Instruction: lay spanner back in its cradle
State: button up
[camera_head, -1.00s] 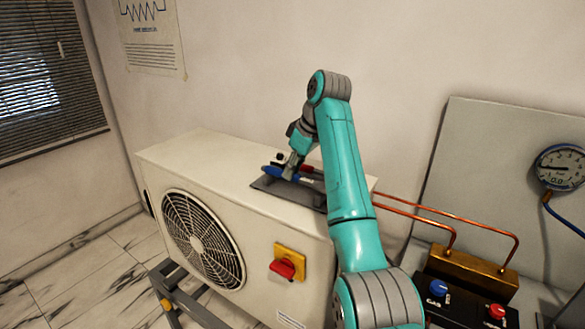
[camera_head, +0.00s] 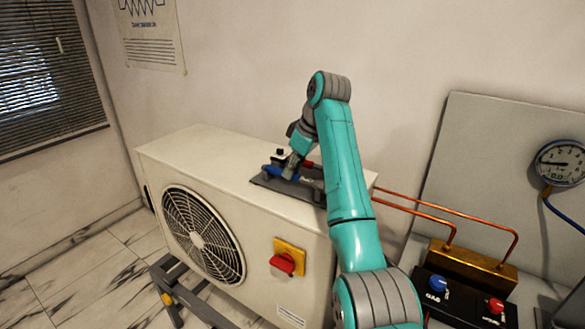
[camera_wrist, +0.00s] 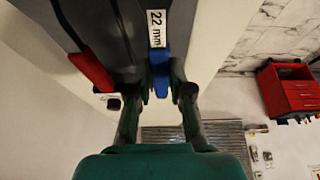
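The blue-handled spanner (camera_head: 274,172) is at the grey cradle plate (camera_head: 268,184) on top of the white outdoor unit. My gripper (camera_head: 290,172) points down over the plate, at the spanner. In the wrist view, my gripper's fingertips (camera_wrist: 164,76) close on both sides of the blue handle (camera_wrist: 162,72). A white "22 mm" label (camera_wrist: 156,28) shows just beyond it. The spanner's far end is hidden. I cannot tell whether the spanner rests on the plate or is just above it.
A red handle (camera_wrist: 92,70) lies beside the spanner on the left in the wrist view. The white unit (camera_head: 215,155) carries a red switch (camera_head: 284,263). Copper pipes (camera_head: 445,210), a valve block (camera_head: 470,268) and a gauge (camera_head: 560,163) stand to the right.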

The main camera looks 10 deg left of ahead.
jog(key=o, duration=0.5)
jog(key=shift+c, duration=0.2)
jog(key=shift+r, duration=0.1)
